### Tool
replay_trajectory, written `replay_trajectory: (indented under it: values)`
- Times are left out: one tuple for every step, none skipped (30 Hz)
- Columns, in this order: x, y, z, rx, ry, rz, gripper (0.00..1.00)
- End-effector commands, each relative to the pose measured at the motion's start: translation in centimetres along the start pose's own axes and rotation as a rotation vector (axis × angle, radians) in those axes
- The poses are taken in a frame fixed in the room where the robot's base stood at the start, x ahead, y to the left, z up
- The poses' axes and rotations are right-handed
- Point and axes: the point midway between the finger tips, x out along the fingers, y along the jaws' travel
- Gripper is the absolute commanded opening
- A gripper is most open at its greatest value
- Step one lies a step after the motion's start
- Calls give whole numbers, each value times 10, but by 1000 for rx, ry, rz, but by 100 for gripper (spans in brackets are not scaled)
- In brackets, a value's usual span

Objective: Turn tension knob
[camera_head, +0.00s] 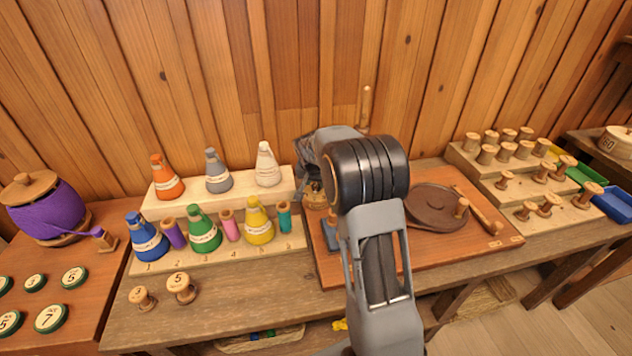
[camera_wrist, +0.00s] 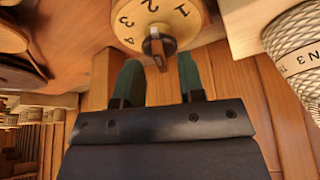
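The tension knob (camera_wrist: 158,45) is a dark pointer-shaped knob on a round wooden dial (camera_wrist: 186,18) in the wrist view. The dial bears the numbers 1 to 4, with the knob at its lower part. My gripper (camera_wrist: 159,62) has two green fingers, apart and with nothing held between them. The fingertips lie just on either side of the knob's end; I cannot tell whether they touch it. In the head view my arm hides the dial, the knob and the fingers.
A white thread cone (camera_wrist: 298,62) is close at the right in the wrist view. In the head view, coloured cones stand on a stepped rack (camera_head: 290,242) left of my arm. A brown disc (camera_head: 432,218) sits on the board at right, and wooden spools fill another rack (camera_head: 482,172).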

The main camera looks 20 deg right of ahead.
Motion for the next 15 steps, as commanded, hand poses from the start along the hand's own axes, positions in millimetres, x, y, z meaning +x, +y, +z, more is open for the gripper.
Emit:
replay_trajectory:
  values:
    - [4, 0, 0, 0, -2, 1, 36]
    - [6, 0, 0, 1, -1, 1, 36]
    - [8, 0, 0, 1, 0, 0, 36]
    - [9, 0, 0, 1, 0, 0, 36]
    - [10, 0, 0, 1, 0, 0, 36]
    - [11, 0, 0, 1, 0, 0, 36]
    - [12, 0, 0, 1, 0, 0, 36]
    - [12, 0, 0, 1, 0, 0, 36]
    - [12, 0, 0, 1, 0, 0, 36]
    - [12, 0, 0, 1, 0, 0, 36]
    - [12, 0, 0, 1, 0, 0, 36]
    - [12, 0, 0, 1, 0, 0, 36]
    - [12, 0, 0, 1, 0, 0, 36]
    - [12, 0, 0, 1, 0, 0, 36]
    - [12, 0, 0, 0, 0, 0, 36]
